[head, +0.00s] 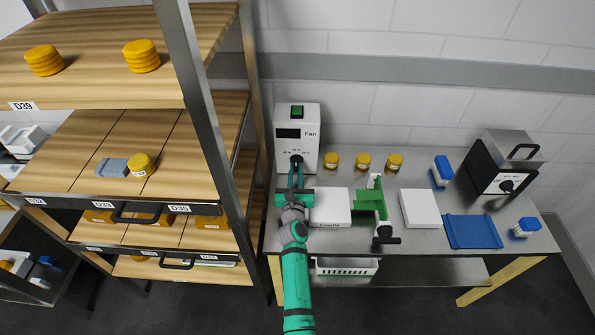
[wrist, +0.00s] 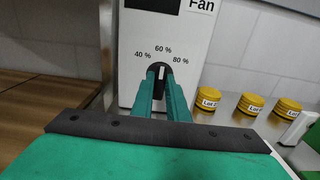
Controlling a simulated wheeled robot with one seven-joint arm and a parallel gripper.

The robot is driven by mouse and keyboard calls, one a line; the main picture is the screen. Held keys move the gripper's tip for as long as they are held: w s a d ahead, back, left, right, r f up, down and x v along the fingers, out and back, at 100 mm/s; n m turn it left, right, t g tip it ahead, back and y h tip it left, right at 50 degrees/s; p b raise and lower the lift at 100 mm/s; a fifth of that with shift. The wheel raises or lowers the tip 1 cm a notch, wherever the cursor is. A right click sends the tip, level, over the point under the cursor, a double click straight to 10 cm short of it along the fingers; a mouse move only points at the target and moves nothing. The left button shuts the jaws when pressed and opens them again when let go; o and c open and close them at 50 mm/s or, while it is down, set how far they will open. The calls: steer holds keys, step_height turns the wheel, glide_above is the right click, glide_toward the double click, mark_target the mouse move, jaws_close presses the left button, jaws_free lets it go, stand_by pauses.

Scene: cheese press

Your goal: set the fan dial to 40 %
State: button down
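The fan box (head: 309,140) is a white unit with a green switch, standing at the back left of the steel table. Its fan dial (wrist: 158,71) is a small black knob with a white pointer mark. The pointer stands nearly upright, toward the 60 % label (wrist: 162,49). The 40 % label (wrist: 142,55) is to its left and the 80 % label to its right. My gripper (wrist: 160,84) reaches the dial, with one green finger on each side, close together and seemingly shut on it. The fingers hide the dial's lower part. In the head view my arm partly covers the dial.
Several yellow-lidded jars (head: 363,160) stand right of the fan box. A white box (head: 331,207) and a green press frame (head: 370,204) are close to my gripper's right. A wooden shelf rack with a metal post (head: 200,80) stands close on the left.

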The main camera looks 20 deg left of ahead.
steer(key=shift+d, duration=0.35)
steer(key=shift+s+a, duration=0.1)
steer(key=shift+a, duration=0.35)
steer(key=shift+n, duration=0.4)
steer(key=n, duration=0.4)
steer(key=shift+a+n, duration=0.1)
steer(key=shift+n, duration=2)
steer(key=c, duration=1.7)
jaws_free()
steer(key=shift+f, duration=0.1)
